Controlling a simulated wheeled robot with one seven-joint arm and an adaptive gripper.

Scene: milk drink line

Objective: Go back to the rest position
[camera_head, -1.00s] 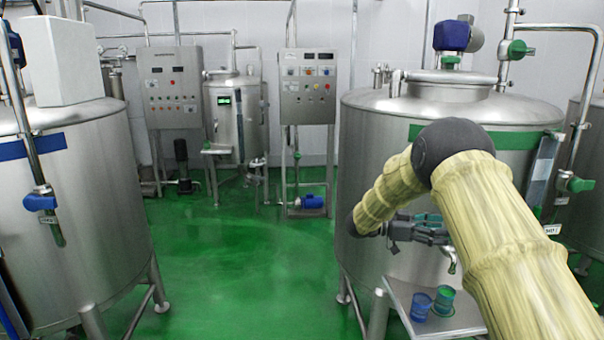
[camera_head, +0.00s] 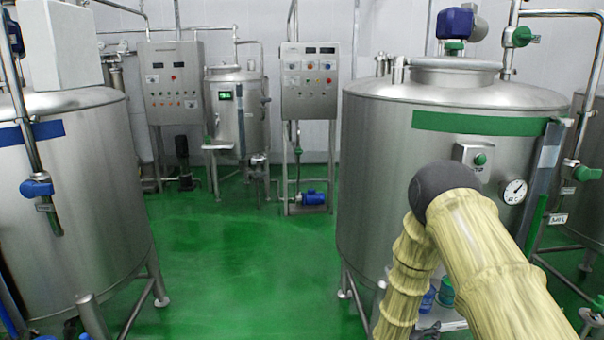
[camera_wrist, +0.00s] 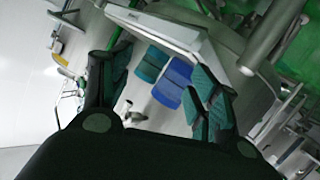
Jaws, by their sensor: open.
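My gripper (camera_wrist: 160,80) is open in the wrist view, its two dark fingers spread apart with nothing held between them. A blue cup (camera_wrist: 177,76) and a teal cup (camera_wrist: 150,63) show beyond the fingers, side by side. In the head view the blue cup (camera_head: 428,299) and the green cup (camera_head: 446,292) are partly hidden behind my arm, on a small metal shelf (camera_head: 452,325) in front of the right tank. My gripper is hidden in the head view.
The large steel right tank (camera_head: 385,180), with a gauge (camera_head: 515,191) and a green-knobbed box (camera_head: 474,165), stands close behind my arm. Another tank (camera_head: 75,200) stands at the left. Control cabinets (camera_head: 308,85) are at the back. The green floor (camera_head: 240,250) between the tanks is clear.

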